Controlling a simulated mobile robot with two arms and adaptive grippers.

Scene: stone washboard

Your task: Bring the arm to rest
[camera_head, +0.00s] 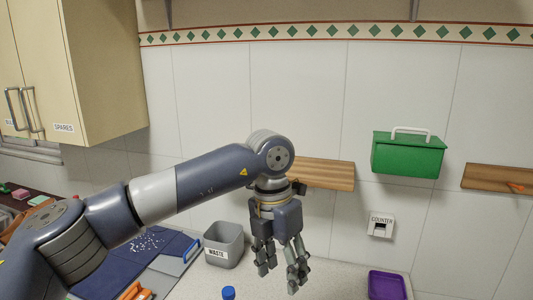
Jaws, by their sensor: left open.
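My left arm comes in from the left and reaches across the middle of the head view, bent downward at its wrist. My left gripper (280,272) hangs pointing down over the pale speckled counter (335,281), to the right of the grey waste bin. Its fingers are apart with nothing seen between them. It looks clear of the things around it; its exact height over the counter is hard to tell. My right gripper is not in view.
A grey bin labelled WASTE (224,244), a blue cap (228,293), a purple tray (386,286) and a dark blue mat (130,262) are on the counter. A green box (408,154), wooden shelf (325,174) and cupboard (85,70) are on the wall.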

